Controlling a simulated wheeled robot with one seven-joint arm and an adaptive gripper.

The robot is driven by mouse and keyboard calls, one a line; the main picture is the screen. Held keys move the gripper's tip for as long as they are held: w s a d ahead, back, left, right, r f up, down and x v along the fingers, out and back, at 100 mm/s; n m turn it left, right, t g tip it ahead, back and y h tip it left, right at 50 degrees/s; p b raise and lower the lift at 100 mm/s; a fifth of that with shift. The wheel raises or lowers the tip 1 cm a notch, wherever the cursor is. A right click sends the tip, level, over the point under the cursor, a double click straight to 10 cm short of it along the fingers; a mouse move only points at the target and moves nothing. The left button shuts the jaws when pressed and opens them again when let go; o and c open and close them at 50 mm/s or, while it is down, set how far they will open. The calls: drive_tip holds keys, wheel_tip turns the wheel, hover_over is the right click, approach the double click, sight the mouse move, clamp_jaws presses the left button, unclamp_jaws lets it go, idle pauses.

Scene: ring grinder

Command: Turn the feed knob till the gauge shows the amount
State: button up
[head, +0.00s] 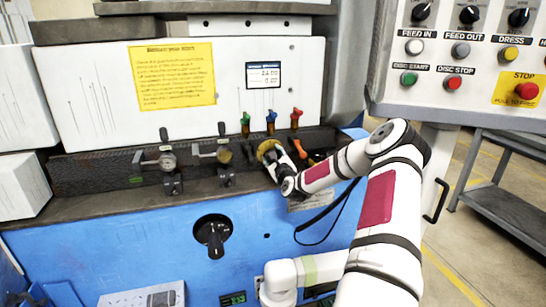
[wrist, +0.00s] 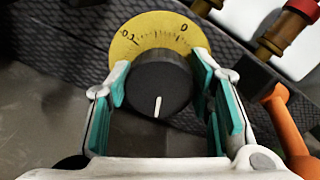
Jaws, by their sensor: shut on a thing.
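The feed knob (wrist: 157,90) is a round black knob with a white mark, which points toward the bottom of the wrist view. A yellow dial (wrist: 152,22) with fine marks and a 0 sits behind it; the dial also shows in the head view (head: 266,147). My gripper (wrist: 160,88) is shut on the knob, with teal finger pads at both sides. In the head view my gripper (head: 275,160) reaches the dial and hides the knob. A small gauge display (head: 263,75) on the white panel shows two lines of digits, too small to read surely.
Green, blue and red-topped valves (head: 270,122) stand just above the dial. An orange lever (head: 300,148) is close to the right of my gripper. A control panel (head: 465,60) with knobs and buttons is at the upper right. A black rotary switch (head: 214,238) is on the blue front.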

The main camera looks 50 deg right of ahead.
drive_tip(key=o, duration=1.2)
drive_tip(key=shift+s, duration=0.15)
drive_tip(key=v, duration=1.1)
drive_tip(key=shift+s+a, duration=0.15)
drive_tip(key=shift+s, duration=0.2)
